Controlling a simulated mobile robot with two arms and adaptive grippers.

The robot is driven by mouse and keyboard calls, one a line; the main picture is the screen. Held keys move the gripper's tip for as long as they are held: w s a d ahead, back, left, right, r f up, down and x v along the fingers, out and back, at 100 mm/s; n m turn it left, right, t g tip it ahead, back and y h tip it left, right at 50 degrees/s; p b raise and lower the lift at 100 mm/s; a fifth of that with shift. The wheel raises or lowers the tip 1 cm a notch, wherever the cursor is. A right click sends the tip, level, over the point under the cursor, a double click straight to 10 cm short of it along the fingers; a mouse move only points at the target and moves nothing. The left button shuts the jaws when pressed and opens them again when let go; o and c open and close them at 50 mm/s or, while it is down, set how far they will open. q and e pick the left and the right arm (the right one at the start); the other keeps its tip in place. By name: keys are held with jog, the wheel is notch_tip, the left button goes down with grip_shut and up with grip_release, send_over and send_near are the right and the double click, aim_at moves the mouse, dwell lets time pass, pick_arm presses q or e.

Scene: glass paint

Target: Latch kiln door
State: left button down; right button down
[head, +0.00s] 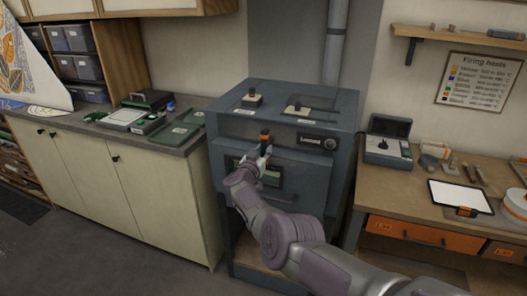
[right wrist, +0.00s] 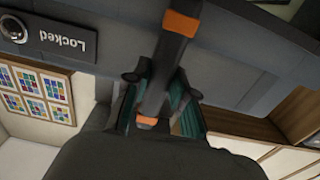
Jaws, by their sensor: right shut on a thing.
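The kiln (head: 231,127) is a dark blue-grey box at the centre of the head view, and its front door looks closed. The latch handle (head: 265,136) is a dark bar with orange ends on the upper front. In the right wrist view the handle (right wrist: 165,70) runs between the fingers, with one orange end up and one down. My right gripper (head: 261,153) is shut on the handle; its fingers (right wrist: 155,104) lie on both sides of the bar. A label reading "Locked" (right wrist: 60,38) sits beside a round dial. My left gripper is out of view.
A cabinet counter (head: 110,170) with trays (head: 170,134) stands left of the kiln. A wooden workbench (head: 385,190) with a grey device (head: 388,142) and a tablet (head: 459,196) stands right. My right arm covers the lower kiln front.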

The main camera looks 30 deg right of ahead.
jog(key=shift+f, duration=0.2)
jog(key=c, duration=1.2)
grip_release()
jog(key=shift+a, duration=0.1)
jog(key=shift+o, duration=1.2)
jog(key=shift+r, duration=0.15)
jog(key=shift+a, duration=0.1)
jog(key=shift+s+a, duration=0.3)
jog(key=shift+a, duration=0.15)
jog(key=shift+s+a, duration=0.35)
jog(key=shift+s, duration=0.1)
jog(key=v, duration=0.5)
jog(key=shift+s, duration=0.15)
